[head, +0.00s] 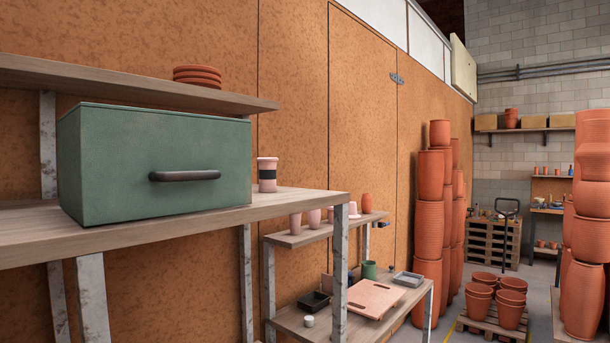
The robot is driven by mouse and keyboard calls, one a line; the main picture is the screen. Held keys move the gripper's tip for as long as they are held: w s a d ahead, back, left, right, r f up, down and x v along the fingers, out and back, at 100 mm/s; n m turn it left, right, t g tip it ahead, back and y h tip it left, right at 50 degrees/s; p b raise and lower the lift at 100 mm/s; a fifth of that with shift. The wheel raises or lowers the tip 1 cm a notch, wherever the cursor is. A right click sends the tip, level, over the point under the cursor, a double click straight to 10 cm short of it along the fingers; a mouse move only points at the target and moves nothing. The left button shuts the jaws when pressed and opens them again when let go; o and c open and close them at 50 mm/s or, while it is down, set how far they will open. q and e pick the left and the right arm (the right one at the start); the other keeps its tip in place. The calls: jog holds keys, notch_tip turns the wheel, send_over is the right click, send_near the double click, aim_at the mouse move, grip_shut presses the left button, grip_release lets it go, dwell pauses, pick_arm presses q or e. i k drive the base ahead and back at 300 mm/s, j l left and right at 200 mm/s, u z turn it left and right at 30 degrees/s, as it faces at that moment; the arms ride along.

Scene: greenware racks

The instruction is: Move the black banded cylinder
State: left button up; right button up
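A small pinkish cylinder with a black band (267,184) stands upright on the wooden shelf (305,200) at the left. It is just right of a large green box (115,165) with a dark handle, with a small gap between them. Its top looks slightly wider, like a rim or lid. Neither of my grippers is in view.
An upper shelf (135,90) holds stacked terracotta saucers (197,76). A lower rack (330,229) holds pink cups. The bench below (290,320) carries trays and a terracotta board (376,300). Tall pot stacks (430,215) stand beyond. Floor shows at right.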

aim_at(268, 166)
jog(key=i+l+u, duration=0.2)
jog(key=l, duration=0.55)
jog(key=i+l+u, duration=0.2)
jog(key=i+l, duration=0.15)
jog(key=l, duration=0.5)
jog(key=i+l+u, duration=0.2)
jog(key=l, duration=0.6)
jog(key=i+l+u, duration=0.2)
jog(key=l, duration=0.65)
jog(key=l+u, duration=0.2)
jog(key=l, duration=0.65)
jog(key=k, duration=0.05)
